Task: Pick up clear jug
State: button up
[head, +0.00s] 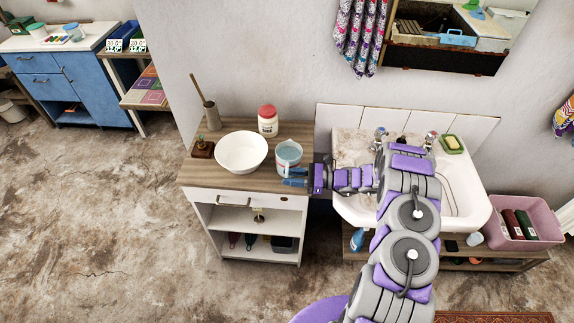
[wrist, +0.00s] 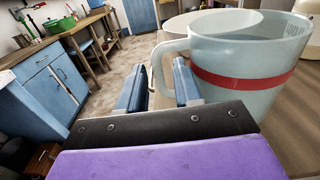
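The clear jug (head: 288,155) stands upright on the wooden top of the small cabinet, right of the white bowl. In the wrist view the jug (wrist: 238,80) is large at the right, with a red band around it, and its handle (wrist: 158,68) points left. My gripper (head: 294,177) is at the near right side of the jug, reaching in from the right. In the wrist view the two blue fingers of my gripper (wrist: 158,88) are apart with nothing clamped. The handle shows between the fingertips; whether it is touched cannot be told. The handle's lower part is partly hidden.
A white bowl (head: 241,152) stands just left of the jug. A red-lidded jar (head: 267,121) is behind it. A small brown bottle (head: 202,148) and a holder with a stick (head: 212,115) are at the left. The washbasin (head: 460,190) is right. Open floor lies left.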

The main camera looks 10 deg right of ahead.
jog(key=shift+x, duration=1)
grip_shut()
dwell(0.7)
